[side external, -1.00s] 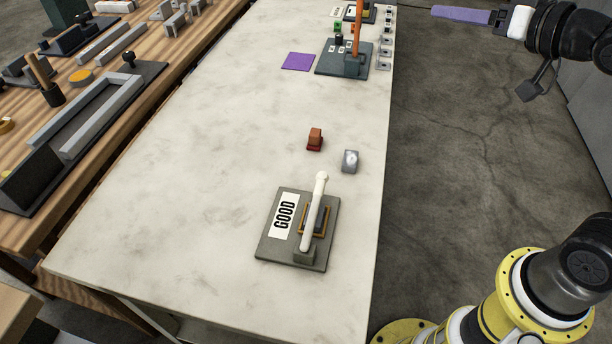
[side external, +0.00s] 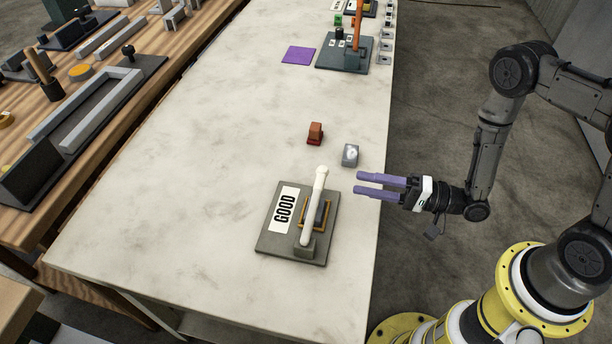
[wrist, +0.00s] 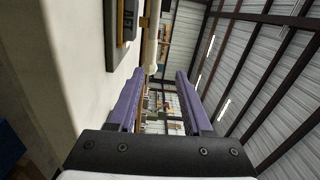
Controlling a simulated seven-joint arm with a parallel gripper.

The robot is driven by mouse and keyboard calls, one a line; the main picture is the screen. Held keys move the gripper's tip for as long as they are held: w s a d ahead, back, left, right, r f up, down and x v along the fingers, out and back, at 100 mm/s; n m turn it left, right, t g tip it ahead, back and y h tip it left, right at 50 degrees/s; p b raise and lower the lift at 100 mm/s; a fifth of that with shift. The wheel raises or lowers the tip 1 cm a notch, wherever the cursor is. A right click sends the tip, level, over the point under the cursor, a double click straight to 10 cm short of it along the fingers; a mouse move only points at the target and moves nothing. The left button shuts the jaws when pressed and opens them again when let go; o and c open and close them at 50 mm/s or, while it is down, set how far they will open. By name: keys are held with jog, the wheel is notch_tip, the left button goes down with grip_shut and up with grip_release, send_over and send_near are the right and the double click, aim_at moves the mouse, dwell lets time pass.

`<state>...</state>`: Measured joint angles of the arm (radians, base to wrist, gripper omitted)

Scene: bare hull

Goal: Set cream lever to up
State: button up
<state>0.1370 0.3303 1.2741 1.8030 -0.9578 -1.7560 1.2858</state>
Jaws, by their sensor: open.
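My gripper (side external: 357,184) is open and empty, with two purple fingers apart. It is to the right of the lever, near the table's right edge, pointing left toward it and not touching it. In the wrist view the cream lever (wrist: 150,45) shows at the top, ahead of the fingers (wrist: 160,75), with part of the base plate (wrist: 120,25) beside it.
Farther off are a purple square (side external: 298,55) and a dark plate with an orange lever (side external: 357,38). The table left of the base is clear.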

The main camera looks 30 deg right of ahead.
aim_at(314, 207)
jog(key=shift+s+f+m, duration=0.3)
jog(key=shift+s+f, duration=0.1)
jog(key=shift+f, duration=0.25)
jog(key=shift+w+f, duration=0.1)
jog(key=x, duration=1.3)
jog(key=shift+w+a+f, duration=0.15)
jog(key=shift+w, duration=0.2)
grip_shut()
